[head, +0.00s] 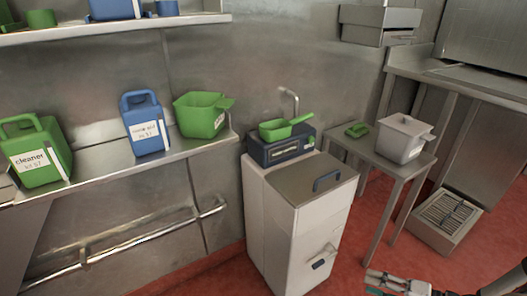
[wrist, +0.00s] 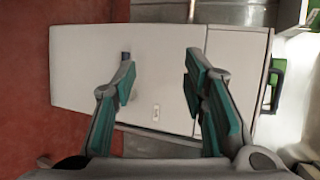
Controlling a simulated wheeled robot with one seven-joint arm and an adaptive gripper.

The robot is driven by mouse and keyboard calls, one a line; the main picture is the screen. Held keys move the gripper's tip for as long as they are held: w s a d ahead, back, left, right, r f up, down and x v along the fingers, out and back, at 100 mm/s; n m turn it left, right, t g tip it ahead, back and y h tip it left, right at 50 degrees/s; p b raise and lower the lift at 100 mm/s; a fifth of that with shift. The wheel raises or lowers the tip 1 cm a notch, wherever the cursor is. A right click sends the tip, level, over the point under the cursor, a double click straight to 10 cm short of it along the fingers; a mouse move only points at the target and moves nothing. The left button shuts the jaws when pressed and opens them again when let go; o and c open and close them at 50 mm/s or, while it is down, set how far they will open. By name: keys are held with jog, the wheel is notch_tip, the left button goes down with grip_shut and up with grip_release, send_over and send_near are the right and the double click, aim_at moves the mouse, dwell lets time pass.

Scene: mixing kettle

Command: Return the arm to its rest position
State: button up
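My gripper (wrist: 160,88) is open and empty in the wrist view. Its two teal-padded fingers stand apart in front of the white cabinet (wrist: 85,65), with nothing between them but the cabinet's face behind. In the head view part of my arm's end (head: 398,283) shows at the bottom right, over the red floor and to the right of the white mixing cabinet (head: 287,215). The fingertips are not clear there. The cabinet's lid with its dark handle (head: 328,181) looks shut.
A green scoop (head: 286,126) rests on the dark scale (head: 280,149) behind the lid. A grey container (head: 402,137) stands on the steel table at right. The left shelf holds a green cleaner jug (head: 36,155), a blue jug (head: 144,124) and a green pitcher (head: 200,115). A drain box (head: 444,219) stands on the floor.

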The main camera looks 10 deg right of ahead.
jog(key=w+a+r+n+g+h, duration=0.1)
jog(key=a+r+n+g, duration=0.4)
jog(key=r, duration=0.9)
jog(key=a+r+n+g, duration=0.2)
jog(key=a+r+g, duration=0.5)
jog(key=r, duration=0.7)
jog(key=s+a+r+n+h, duration=0.2)
jog(key=s+a+r+h, duration=0.3)
jog(key=s+a+r, duration=0.25)
jog(key=s+a+r+t+h, duration=0.2)
jog(key=s+r+h, duration=0.25)
jog(key=s, duration=0.65)
notch_tip(320, 180, up, 28)
jog(key=t+p, duration=0.3)
jog(key=p, duration=2.2)
jog(key=shift+d+f+n+t+p, duration=0.25)
jog(key=shift+n+t+p, duration=0.05)
jog(key=shift+t+p, duration=0.1)
jog(key=shift+d, duration=0.1)
